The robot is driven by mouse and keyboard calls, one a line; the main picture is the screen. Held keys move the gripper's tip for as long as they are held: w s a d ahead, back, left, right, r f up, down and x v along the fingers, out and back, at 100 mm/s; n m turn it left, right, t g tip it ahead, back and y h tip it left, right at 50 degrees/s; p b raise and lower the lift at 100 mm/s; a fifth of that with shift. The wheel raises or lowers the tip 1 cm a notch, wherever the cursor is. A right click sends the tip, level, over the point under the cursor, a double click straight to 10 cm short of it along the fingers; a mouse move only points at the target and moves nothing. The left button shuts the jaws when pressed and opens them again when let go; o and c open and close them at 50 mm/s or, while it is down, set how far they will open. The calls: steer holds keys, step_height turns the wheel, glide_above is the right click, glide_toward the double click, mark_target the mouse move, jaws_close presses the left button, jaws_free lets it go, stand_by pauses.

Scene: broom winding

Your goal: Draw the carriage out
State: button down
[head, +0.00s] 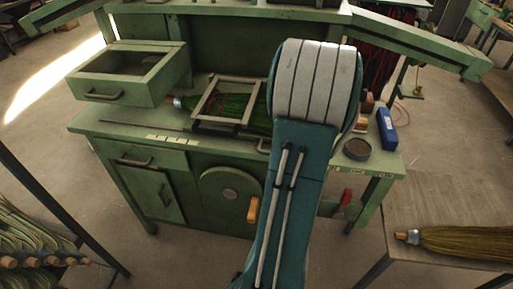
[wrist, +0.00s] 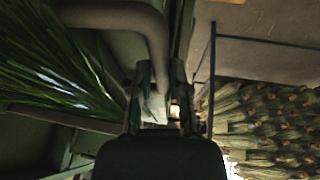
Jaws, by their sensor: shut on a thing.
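The carriage (head: 197,121) looks like the flat metal frame on the green bench's top, around a green-bristled broom head (head: 232,106). In the wrist view, my gripper (wrist: 160,98) is shut on a curved grey handle (wrist: 155,40), whose bent end runs down between the fingers. Green bristles (wrist: 45,65) show to the left of the handle. In the head view my arm covers the gripper and the carriage's right side. How far out the carriage stands cannot be told.
An open green drawer box (head: 125,92) stands at the bench's left. A blue box (head: 387,129) and a round tin (head: 357,149) lie at its right end. Another broom (head: 460,241) lies on a side table at right. Straw bundles (head: 30,230) stand at lower left.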

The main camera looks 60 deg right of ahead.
steer(key=s+d, duration=0.3)
steer(key=s, duration=0.4)
steer(key=shift+s, duration=0.1)
steer(key=c, duration=0.6)
jaws_free()
steer(key=shift+s+d, duration=0.1)
steer(key=v, duration=1.2)
